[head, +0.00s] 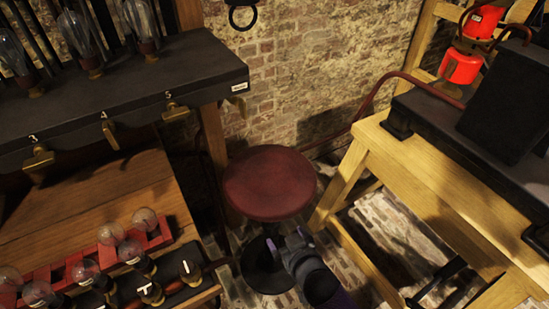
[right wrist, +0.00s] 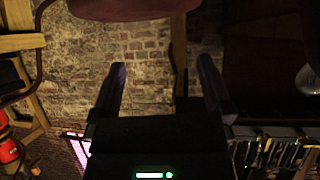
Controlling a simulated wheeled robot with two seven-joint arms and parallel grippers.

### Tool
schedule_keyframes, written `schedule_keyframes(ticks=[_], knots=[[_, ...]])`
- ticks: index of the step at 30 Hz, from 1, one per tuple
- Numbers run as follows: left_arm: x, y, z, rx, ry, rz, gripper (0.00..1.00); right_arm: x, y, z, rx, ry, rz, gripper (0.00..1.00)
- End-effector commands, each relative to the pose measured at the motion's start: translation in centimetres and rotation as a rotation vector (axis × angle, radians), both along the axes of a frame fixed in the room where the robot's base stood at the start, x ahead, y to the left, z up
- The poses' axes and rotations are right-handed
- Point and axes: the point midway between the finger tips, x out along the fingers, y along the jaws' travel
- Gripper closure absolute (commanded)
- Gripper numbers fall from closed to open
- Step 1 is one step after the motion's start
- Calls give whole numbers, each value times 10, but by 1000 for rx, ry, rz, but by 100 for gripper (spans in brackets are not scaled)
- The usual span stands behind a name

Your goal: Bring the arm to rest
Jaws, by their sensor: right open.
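My right gripper (head: 286,241) is in the lower middle of the head view, just in front of the round dark red stool (head: 270,182) and over its dark base. In the right wrist view, the two fingers (right wrist: 164,78) stand well apart. Only brick wall and a dark post show between them, so the gripper is open and empty. The stool seat (right wrist: 120,8) also shows at the top of the wrist view, apart from the fingers. My left gripper is not in view.
A light wooden table (head: 415,165) with black boxes and red lanterns (head: 462,65) behind stands on the right.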

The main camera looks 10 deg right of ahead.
Motion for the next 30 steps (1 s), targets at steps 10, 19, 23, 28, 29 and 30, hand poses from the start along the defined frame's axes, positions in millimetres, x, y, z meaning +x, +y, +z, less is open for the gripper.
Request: schedule_keyframes(ticks=[10,19,23,28,29,30], knots=[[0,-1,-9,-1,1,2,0,-186,-62,-168,-158,586,-41,0],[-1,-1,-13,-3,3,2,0,-347,-97,-212,-234,974,-48,0],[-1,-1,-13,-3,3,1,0,-353,-98,-212,-236,986,-48,0],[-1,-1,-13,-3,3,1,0,-353,-98,-212,-236,986,-48,0],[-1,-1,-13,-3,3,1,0,-353,-98,-212,-236,986,-48,0],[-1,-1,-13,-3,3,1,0,-353,-98,-212,-236,986,-48,0]])
